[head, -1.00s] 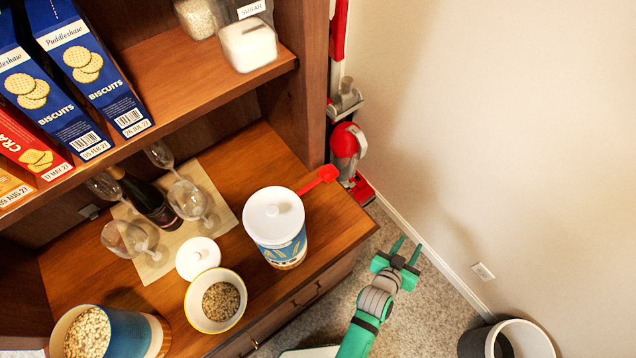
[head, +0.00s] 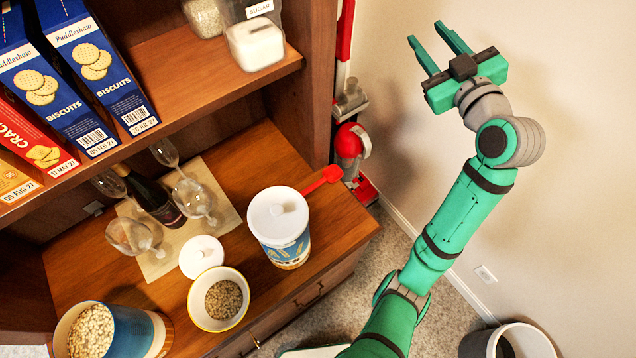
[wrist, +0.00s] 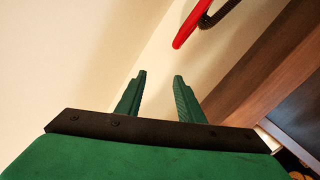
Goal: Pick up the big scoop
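A red scoop (head: 322,180) shows in the head view, by the back right edge of the wooden counter. Its left end is hidden behind a white-lidded blue canister (head: 281,232). I cannot tell whether it is the big one; no other scoop is clear. My gripper (head: 425,32) is raised high at the upper right of the head view, in front of the bare wall. It is well apart from the scoop. Its two green fingers are spread with nothing between them, as the wrist view (wrist: 159,78) also shows.
A red upright vacuum (head: 350,150) stands between hutch and wall. An open bowl of cereal (head: 217,300), a round white lid (head: 201,257), glasses and a bottle (head: 157,202) crowd the counter. Boxes and jars fill the shelf above. A bin (head: 515,340) stands lower right.

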